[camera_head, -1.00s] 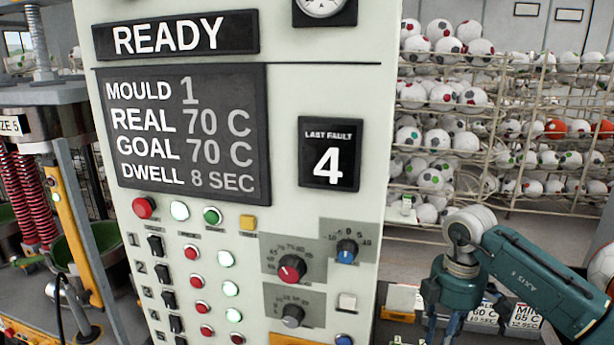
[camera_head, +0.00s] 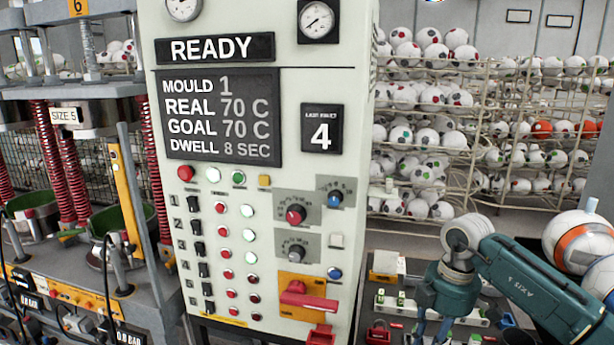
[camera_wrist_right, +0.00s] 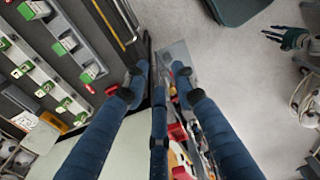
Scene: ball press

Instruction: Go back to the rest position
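The control panel (camera_head: 260,140) stands in the middle of the head view. It reads READY, mould 1, real 70 C, goal 70 C, dwell 8 sec, last fault 4. My right gripper (camera_head: 430,335) is at the lower right of the head view, beside the panel, its fingers partly cut off by the frame. In the right wrist view the same gripper (camera_wrist_right: 156,86) has its fingers spread, with nothing held between them. A small dark teal hand (camera_wrist_right: 289,38), probably my left gripper, shows at the upper right there; its finger state is unclear. The head view does not show it.
A red-handled switch (camera_head: 308,296) sits low on the panel. Press stations with red springs (camera_head: 70,170) stand at the left. A rack of balls (camera_head: 470,120) fills the back right. A bench with padlocks (camera_head: 378,333) lies under my right arm. Grey floor (camera_wrist_right: 235,80) is open.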

